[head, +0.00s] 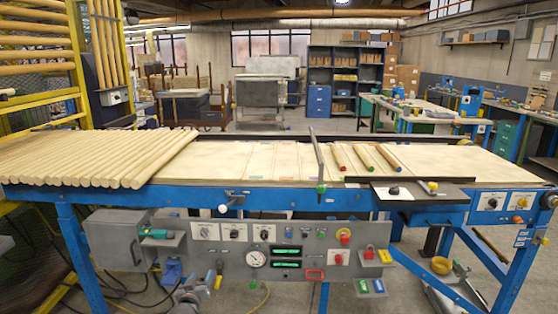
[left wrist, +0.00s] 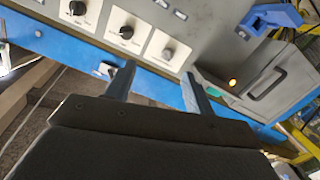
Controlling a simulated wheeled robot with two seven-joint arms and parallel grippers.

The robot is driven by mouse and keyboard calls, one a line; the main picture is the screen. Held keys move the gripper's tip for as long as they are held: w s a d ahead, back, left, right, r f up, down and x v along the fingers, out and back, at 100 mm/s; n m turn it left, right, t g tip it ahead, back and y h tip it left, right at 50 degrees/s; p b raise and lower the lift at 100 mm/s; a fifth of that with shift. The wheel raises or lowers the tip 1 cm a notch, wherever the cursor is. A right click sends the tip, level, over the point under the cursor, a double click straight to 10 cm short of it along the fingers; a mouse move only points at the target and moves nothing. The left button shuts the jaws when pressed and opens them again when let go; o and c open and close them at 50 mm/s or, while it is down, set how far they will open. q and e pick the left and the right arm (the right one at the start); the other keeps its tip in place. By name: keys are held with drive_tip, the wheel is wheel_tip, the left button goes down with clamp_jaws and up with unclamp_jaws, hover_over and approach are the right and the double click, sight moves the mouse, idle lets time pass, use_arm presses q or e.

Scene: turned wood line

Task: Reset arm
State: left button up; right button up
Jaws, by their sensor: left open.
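My left gripper (head: 190,291) is low at the bottom left of the head view, in front of the grey control panel under the work line. In the left wrist view its two dark fingers (left wrist: 158,84) stand apart with nothing between them. The panel with its white dial plates (left wrist: 124,32) lies beyond the fingers, and the blue frame beam (left wrist: 150,85) runs behind them. My right gripper is in neither view.
The blue-framed work line (head: 270,195) spans the head view. Several round wood rods (head: 110,155) lie on its left part. A grey box (head: 115,238) and control panel (head: 215,238) hang below it.

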use_arm(q)
drive_tip(key=s+d+r+m+g, duration=0.1)
drive_tip(key=s+d+g, duration=0.2)
drive_tip(key=s, duration=0.5)
drive_tip(key=s+d+r+m+g, duration=0.15)
drive_tip(key=s+g, duration=0.25)
drive_tip(key=s, duration=0.5)
drive_tip(key=s+d+r+m+g, duration=0.1)
drive_tip(key=s+d+m+g, duration=0.15)
drive_tip(key=s, duration=0.55)
drive_tip(key=s+d+f+g, duration=0.2)
drive_tip(key=s+f, duration=0.1)
drive_tip(key=s, duration=0.8)
drive_tip(key=s+d+f+g, duration=0.1)
drive_tip(key=s+f, duration=0.2)
drive_tip(key=s, duration=0.8)
drive_tip(key=s+d+f+g, duration=0.2)
drive_tip(key=s+f, duration=0.2)
drive_tip(key=s, duration=0.8)
drive_tip(key=shift+d+g+h, duration=0.35)
drive_tip(key=shift+h, duration=0.05)
drive_tip(key=shift+w, duration=0.2)
